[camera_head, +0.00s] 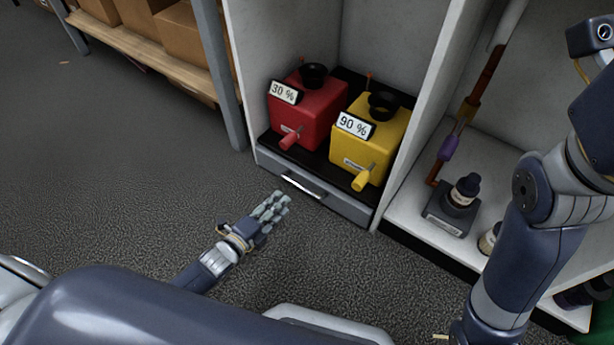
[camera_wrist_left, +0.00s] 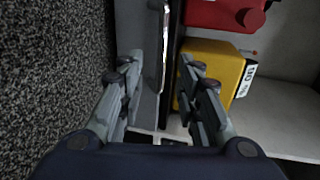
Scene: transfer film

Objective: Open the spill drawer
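The spill drawer (camera_head: 345,205) is a low grey drawer at the foot of the cabinet bay, below the red and yellow containers. It looks shut, its front flush with the bay. Its silver bar handle (camera_head: 303,186) is on the front. My left gripper (camera_head: 282,200) is just in front of the handle, low over the floor. In the left wrist view my left gripper (camera_wrist_left: 160,68) has its fingers apart, with the handle (camera_wrist_left: 163,45) seen between them. I cannot tell whether they touch it. My right arm is at the right; its gripper is out of view.
A red container (camera_head: 318,108) marked 30 % and a yellow container (camera_head: 385,140) marked 90 % stand above the drawer, their spouts pointing forward. A shelf with cardboard boxes (camera_head: 190,45) is at the upper left. The dark floor (camera_head: 120,170) before the drawer is clear.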

